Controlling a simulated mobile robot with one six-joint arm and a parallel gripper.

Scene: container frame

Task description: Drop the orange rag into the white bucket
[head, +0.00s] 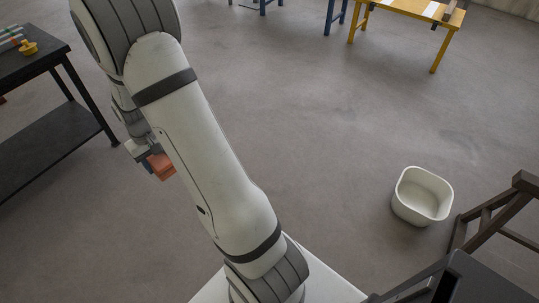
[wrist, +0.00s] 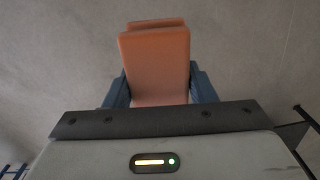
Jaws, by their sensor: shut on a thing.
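The orange rag (wrist: 157,68) is a folded, block-like piece held between the two blue fingers of my gripper (wrist: 160,88) in the wrist view. In the head view the orange rag (head: 161,166) shows at the left of my arm, with my gripper (head: 150,156) partly hidden behind the arm. My gripper is shut on it, above the floor. The white bucket (head: 422,219) stands on the floor at the right, open at the top and seemingly empty. My gripper is well to the left of the bucket.
A dark table (head: 40,62) with a yellow object (head: 28,48) on it stands at the left. A dark frame (head: 490,215) stands close beside the bucket at the right. A yellow table (head: 410,10) is at the back. The floor between is clear.

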